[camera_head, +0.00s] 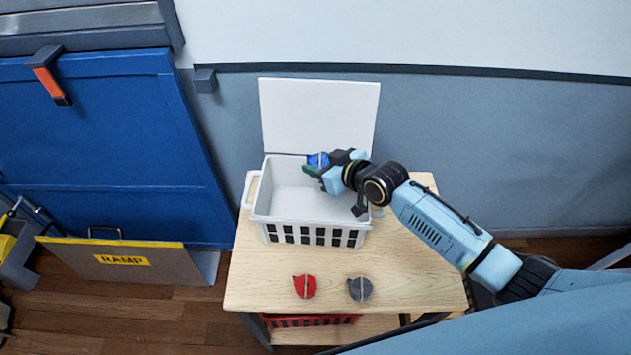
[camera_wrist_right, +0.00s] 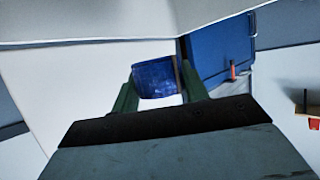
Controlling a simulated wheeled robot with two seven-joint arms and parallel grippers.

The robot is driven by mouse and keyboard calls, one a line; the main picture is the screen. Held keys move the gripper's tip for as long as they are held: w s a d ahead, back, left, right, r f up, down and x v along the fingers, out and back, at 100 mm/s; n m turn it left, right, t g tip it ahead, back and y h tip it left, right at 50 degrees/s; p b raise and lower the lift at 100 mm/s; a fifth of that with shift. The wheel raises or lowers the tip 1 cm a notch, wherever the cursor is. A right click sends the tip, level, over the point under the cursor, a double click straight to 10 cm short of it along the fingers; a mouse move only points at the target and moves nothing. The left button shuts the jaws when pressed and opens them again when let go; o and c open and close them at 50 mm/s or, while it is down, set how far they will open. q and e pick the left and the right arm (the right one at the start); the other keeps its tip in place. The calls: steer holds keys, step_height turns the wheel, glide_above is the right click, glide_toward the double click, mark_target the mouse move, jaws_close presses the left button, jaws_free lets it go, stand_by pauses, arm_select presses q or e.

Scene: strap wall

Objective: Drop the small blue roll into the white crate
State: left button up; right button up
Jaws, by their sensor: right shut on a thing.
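The small blue roll (camera_head: 318,159) is held between the green fingers of my right gripper (camera_head: 314,166). The roll also shows in the right wrist view (camera_wrist_right: 156,78), between the two fingertips (camera_wrist_right: 160,88). My right gripper is shut on it, above the back part of the white crate (camera_head: 284,234). The crate stands on the wooden table, its inside looks empty where visible, and its right side is partly hidden by my arm. A white panel (camera_head: 318,112) stands upright behind the crate. My left gripper is not in view.
A red roll (camera_head: 304,286) and a grey roll (camera_head: 360,288) lie on the wooden table (camera_head: 260,290) in front of the crate. A red crate (camera_head: 300,320) sits beneath. A ramp board (camera_head: 125,262) and blue door (camera_head: 110,150) are at left.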

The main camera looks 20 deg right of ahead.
steer(key=shift+f, duration=0.3)
steer(key=o, duration=1.1)
steer(key=shift+c, duration=0.2)
steer(key=v, duration=1.3)
steer(key=shift+s, duration=0.2)
